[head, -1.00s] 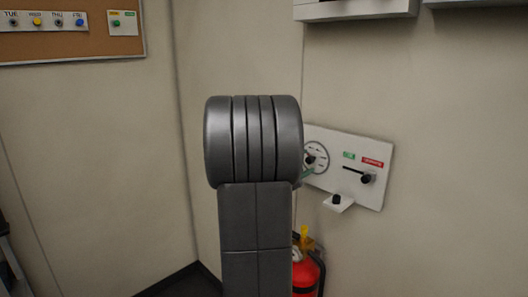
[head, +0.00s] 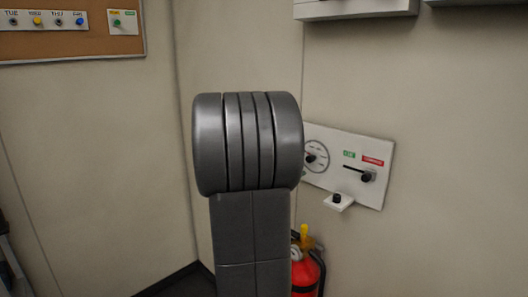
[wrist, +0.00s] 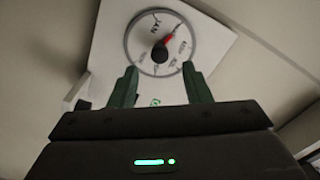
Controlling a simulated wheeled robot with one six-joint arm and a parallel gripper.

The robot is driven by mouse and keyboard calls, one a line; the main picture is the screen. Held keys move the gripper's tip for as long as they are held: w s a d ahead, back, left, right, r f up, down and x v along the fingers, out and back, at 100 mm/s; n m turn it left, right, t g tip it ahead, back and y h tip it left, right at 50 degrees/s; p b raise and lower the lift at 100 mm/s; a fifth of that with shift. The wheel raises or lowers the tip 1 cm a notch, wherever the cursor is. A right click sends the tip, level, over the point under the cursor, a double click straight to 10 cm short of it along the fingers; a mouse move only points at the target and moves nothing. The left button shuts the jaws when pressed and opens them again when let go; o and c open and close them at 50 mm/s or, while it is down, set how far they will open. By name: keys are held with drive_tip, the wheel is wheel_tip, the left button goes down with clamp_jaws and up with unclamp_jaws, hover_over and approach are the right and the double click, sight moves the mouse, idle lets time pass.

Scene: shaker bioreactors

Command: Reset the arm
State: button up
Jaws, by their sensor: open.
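My gripper (wrist: 160,84) shows in the wrist view with two green fingers apart and nothing between them. The gap between fingertips and dial cannot be judged exactly. In the head view my grey arm stands upright in the middle and hides the gripper. The white panel (head: 334,192) shows to the right of the arm, with the dial (head: 314,157) at its left end and a black lever (head: 364,175) at its right.
A red fire extinguisher (head: 307,272) stands low beside my arm. A corkboard (head: 60,45) with coloured knobs hangs at upper left. White cabinets (head: 355,9) are at the top right.

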drive_tip(key=v, duration=0.8)
drive_tip(key=x, duration=1.3)
drive_tip(key=shift+w+d+p, duration=0.15)
drive_tip(key=shift+d+p, duration=0.1)
drive_tip(key=shift+p, duration=0.15)
drive_tip(key=n+p, duration=0.6)
drive_tip(key=n, duration=0.4)
approach(309, 160)
drive_tip(key=shift+a, duration=0.25)
drive_tip(key=shift+d, duration=0.15)
